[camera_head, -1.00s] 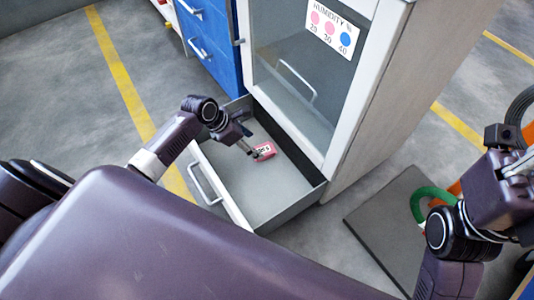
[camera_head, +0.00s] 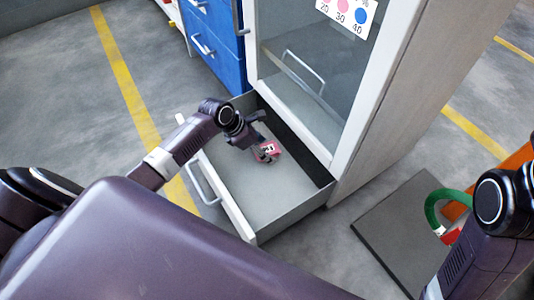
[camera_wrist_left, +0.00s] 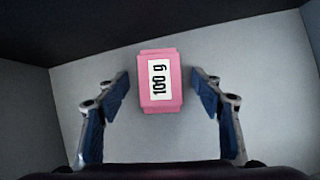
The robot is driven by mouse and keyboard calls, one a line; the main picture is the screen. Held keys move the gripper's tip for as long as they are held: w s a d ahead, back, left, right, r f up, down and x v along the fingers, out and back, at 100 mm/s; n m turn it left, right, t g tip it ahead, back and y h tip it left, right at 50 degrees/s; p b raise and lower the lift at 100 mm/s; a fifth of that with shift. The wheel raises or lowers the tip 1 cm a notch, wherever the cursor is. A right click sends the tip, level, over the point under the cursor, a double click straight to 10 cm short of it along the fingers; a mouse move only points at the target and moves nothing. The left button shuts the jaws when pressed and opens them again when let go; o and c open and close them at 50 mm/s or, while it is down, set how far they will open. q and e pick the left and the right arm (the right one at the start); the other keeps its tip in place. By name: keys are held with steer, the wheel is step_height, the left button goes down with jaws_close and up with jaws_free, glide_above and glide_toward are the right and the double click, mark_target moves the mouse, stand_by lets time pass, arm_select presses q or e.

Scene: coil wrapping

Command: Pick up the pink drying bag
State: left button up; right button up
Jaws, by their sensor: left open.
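The pink drying bag (camera_head: 268,151) lies in the open bottom drawer of the cabinet, towards its back left part. In the left wrist view the bag (camera_wrist_left: 160,82) shows a white label reading "100 g". My left gripper (camera_head: 262,152) reaches down into the drawer at the bag. In the wrist view the left gripper (camera_wrist_left: 160,92) is open, with one blue-padded finger on each side of the bag and a gap on both sides. My right arm shows at the right edge, but its gripper is out of view.
The drawer (camera_head: 244,224) has a grey floor and low walls around the bag. The cabinet's glass door (camera_head: 312,62) rises behind it, with a humidity card (camera_head: 347,14). A blue drawer unit (camera_head: 213,42) stands left. A dark mat (camera_head: 392,226) and green hose (camera_head: 437,205) lie right.

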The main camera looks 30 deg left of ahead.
arm_select(q)
steer(key=shift+c, duration=0.3)
steer(key=c, duration=1.2)
steer(key=shift+c, duration=0.3)
steer(key=shift+r, duration=0.1)
